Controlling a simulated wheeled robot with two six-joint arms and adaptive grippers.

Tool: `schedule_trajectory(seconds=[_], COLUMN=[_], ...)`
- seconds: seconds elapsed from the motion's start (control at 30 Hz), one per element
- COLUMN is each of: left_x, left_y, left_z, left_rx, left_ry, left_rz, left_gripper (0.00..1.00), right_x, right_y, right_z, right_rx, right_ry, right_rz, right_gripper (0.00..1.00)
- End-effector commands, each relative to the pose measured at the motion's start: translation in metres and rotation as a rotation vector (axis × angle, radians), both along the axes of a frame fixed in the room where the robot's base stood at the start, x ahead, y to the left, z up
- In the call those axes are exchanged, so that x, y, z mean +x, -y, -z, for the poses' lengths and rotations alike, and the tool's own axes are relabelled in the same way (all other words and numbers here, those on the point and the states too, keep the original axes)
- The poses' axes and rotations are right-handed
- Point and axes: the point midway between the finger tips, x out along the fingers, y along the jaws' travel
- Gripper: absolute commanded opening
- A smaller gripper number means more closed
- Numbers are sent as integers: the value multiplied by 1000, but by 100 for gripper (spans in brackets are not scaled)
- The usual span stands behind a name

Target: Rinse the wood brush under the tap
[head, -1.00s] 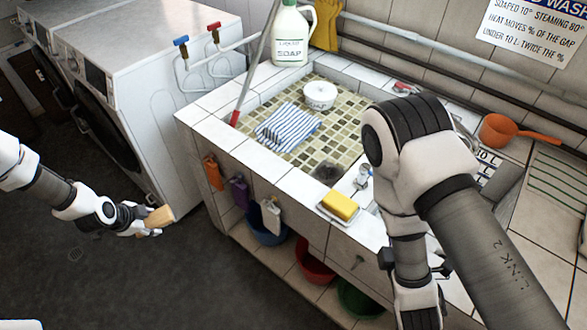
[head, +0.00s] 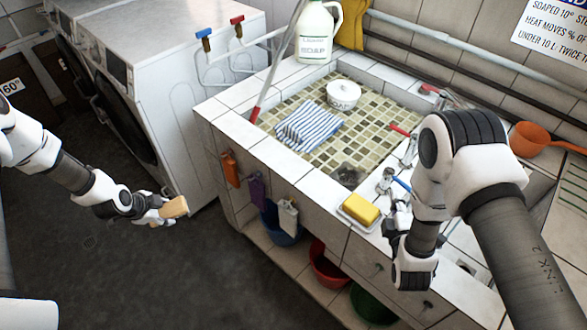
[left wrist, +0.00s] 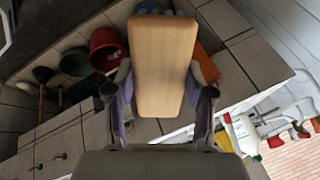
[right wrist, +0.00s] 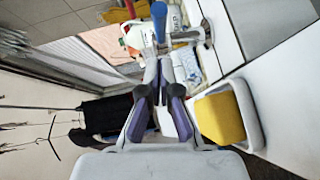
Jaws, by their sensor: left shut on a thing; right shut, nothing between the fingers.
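The wood brush (head: 176,207) is held in my left gripper (head: 163,213), in front of the washing machine and left of the sink. The left wrist view shows its pale wooden block (left wrist: 163,65) between the fingers; its bristles are not visible. My right gripper (head: 396,205) is shut and empty at the sink's front edge, close to the tap's blue handle (head: 402,184). In the right wrist view the blue handle (right wrist: 159,20) lies just beyond the closed fingertips; contact is unclear. The tap's red handle (head: 400,130) is farther back. No water is visible.
A yellow sponge (head: 361,209) sits in a dish left of my right gripper. The tiled basin (head: 290,102) holds a striped cloth (head: 309,124) and a white bowl (head: 343,95). A soap jug (head: 318,35) stands behind.

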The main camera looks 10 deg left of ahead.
Motion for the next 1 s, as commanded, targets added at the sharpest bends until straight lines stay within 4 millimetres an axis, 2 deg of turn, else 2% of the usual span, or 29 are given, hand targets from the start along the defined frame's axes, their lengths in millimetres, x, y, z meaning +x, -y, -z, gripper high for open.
schedule_trajectory(seconds=[0.03,0.2,0.53,0.8,1.0], left_x=[0,0,0,0,0], left_y=[0,0,0,0,0], left_z=[-6,-11,-10,17,14], left_rx=[0,0,0,0,0], left_ry=[0,0,0,0,1], left_rz=[0,0,0,0,0], left_gripper=[20,20,20,20,20], right_x=[6,18,20,33,34], right_y=[8,19,20,36,37], right_z=[-1,4,6,12,7], right_rx=[1,-1,-1,-1,-1], right_ry=[-1,-2,-2,0,2], right_rz=[7,4,2,5,7], right_gripper=[0,0,0,0,0])
